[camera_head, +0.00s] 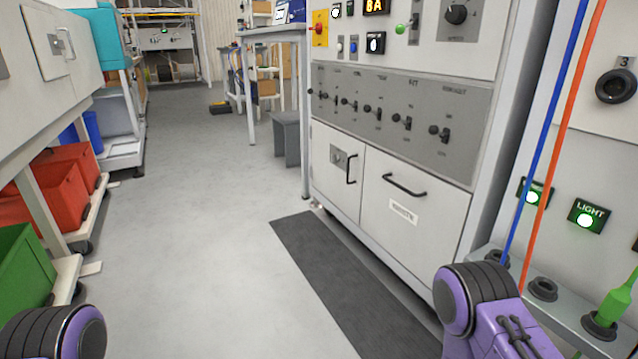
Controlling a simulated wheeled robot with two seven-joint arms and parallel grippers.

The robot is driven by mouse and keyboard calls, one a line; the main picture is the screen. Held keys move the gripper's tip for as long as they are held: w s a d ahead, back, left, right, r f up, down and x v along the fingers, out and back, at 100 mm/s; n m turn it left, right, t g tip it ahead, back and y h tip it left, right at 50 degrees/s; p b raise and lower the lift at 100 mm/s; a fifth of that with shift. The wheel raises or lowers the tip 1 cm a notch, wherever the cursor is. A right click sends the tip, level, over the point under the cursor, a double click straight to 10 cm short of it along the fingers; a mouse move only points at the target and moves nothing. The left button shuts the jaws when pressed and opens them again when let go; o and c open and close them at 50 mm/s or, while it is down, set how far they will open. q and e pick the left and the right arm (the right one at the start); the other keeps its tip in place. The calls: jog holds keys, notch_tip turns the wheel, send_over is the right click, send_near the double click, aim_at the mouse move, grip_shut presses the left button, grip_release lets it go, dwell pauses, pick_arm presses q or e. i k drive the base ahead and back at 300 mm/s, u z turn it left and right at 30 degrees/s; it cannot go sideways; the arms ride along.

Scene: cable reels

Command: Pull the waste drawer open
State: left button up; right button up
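A white drawer front (430,225) sits low in the control cabinet on the right. It has a black horizontal bar handle (404,185) near its top left and a small white label (403,212) whose print is too small to read. The drawer looks flush with the cabinet, so it appears shut. I cannot confirm from the label that it is the waste drawer. Only purple and black links of my two arms show at the bottom left and bottom right. Neither gripper is in view, and nothing touches the handle.
Left of the drawer is a small door (325,180) with a vertical handle. A dark floor mat (335,275) lies before the cabinet. Blue and orange cables (566,110) hang at the right. Red crates (62,180) and a green crate (22,265) line the left. The middle floor is clear.

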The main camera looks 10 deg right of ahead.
aim_at(419, 217)
jog(key=u, duration=0.55)
jog(key=i, duration=0.8)
jog(key=z, duration=1.25)
